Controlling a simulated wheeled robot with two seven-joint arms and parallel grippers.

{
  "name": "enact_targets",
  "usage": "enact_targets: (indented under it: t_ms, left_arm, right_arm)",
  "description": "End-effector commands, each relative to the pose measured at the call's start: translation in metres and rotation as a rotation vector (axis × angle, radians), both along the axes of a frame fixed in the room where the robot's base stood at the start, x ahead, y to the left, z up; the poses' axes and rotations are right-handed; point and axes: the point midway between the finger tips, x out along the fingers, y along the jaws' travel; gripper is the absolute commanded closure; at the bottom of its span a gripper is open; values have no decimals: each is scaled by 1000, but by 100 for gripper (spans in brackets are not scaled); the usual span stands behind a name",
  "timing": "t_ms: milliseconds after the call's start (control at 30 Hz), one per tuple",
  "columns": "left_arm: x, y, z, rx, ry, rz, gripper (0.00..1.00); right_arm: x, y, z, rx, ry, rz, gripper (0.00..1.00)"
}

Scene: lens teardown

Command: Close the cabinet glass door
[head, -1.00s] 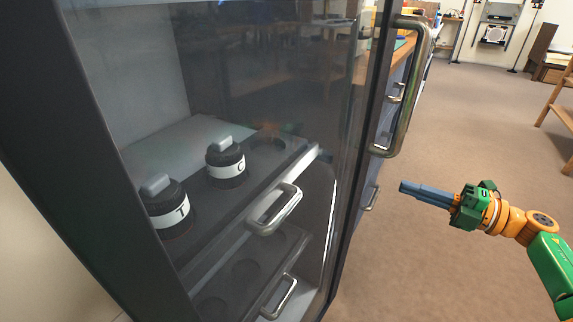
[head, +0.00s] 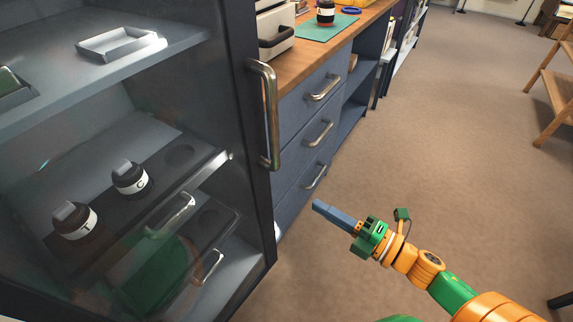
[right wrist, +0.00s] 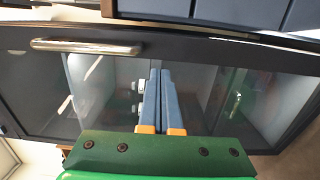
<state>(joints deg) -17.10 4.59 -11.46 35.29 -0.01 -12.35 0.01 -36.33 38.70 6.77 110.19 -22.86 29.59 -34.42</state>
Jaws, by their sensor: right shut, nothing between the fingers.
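The cabinet glass door (head: 268,205) has a dark frame and a tall metal handle (head: 268,115) on its right side. Through the glass I see the cabinet's shelves. My right gripper (head: 318,206) is shut and empty, to the right of the door and below the handle, apart from both. In the right wrist view its blue fingers (right wrist: 159,75) lie together in front of the glass, with the handle (right wrist: 88,47) at upper left. My left gripper is not in view.
A wooden counter (head: 330,40) with blue drawers (head: 308,95) adjoins on the right. The brown floor (head: 450,130) is open there; a wooden chair (head: 550,95) stands farther right.

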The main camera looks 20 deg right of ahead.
Motion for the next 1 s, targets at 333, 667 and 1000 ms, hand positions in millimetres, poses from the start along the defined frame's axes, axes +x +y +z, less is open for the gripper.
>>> enact_targets:
  t_ms: [333,667,1000]
  left_arm:
    - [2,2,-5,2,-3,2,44]
    - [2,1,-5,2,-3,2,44]
    - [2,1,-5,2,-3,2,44]
  right_arm:
    - [61,39,0,0,-7,5,100]
    - [106,69,-1,2,-1,4,100]
    - [112,74,-1,1,1,5,100]
